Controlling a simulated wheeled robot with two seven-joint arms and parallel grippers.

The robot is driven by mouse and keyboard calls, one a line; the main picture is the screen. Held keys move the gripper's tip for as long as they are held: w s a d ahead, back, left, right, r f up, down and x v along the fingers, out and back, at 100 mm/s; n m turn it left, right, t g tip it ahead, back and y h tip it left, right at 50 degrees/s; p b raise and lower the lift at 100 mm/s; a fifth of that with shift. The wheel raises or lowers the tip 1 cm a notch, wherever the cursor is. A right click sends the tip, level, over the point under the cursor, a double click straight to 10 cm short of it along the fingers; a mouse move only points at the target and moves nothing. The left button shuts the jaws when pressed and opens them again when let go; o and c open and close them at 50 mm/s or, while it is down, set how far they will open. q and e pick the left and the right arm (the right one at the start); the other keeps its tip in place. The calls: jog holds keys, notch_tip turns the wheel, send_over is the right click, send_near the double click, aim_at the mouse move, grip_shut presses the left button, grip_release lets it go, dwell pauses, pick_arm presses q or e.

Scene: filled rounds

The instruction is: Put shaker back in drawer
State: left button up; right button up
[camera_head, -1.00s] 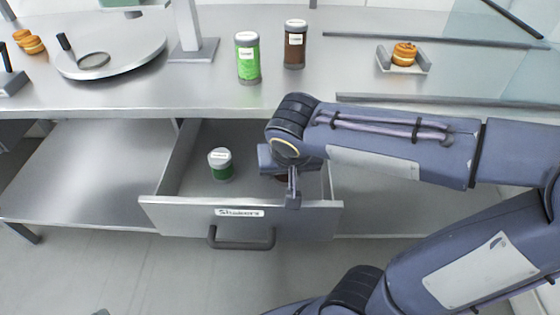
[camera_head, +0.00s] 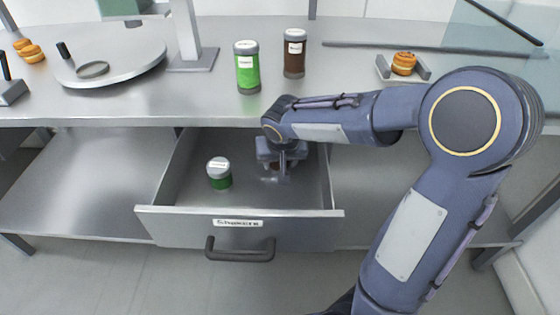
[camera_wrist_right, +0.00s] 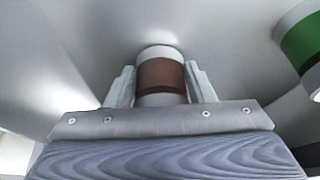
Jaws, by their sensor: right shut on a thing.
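The drawer (camera_head: 240,229), labelled for shakers, is pulled open below the counter. My right gripper (camera_head: 280,172) is inside the drawer at its right side. It is shut on a brown shaker, which is mostly hidden by the gripper in the head view. In the right wrist view the brown shaker (camera_wrist_right: 161,76) sits between the two fingers of the gripper (camera_wrist_right: 162,88). Whether it touches the drawer floor I cannot tell. A green-filled shaker (camera_head: 219,173) stands upright in the drawer to the left; it also shows in the right wrist view (camera_wrist_right: 302,45). My left gripper is not in view.
On the counter (camera_head: 200,104) above stand a bright green shaker (camera_head: 247,68) and a dark brown shaker (camera_head: 294,54). A round plate (camera_head: 125,68) is at the left. A small tray with a bun (camera_head: 403,63) is at the right. The drawer's front left is free.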

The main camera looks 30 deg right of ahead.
jog(key=shift+f, duration=0.1)
jog(key=o, duration=1)
jog(key=shift+o, duration=0.2)
jog(key=shift+r, duration=0.2)
jog(key=p+v, duration=0.2)
jog(key=v, duration=1)
jog(key=shift+f, duration=0.1)
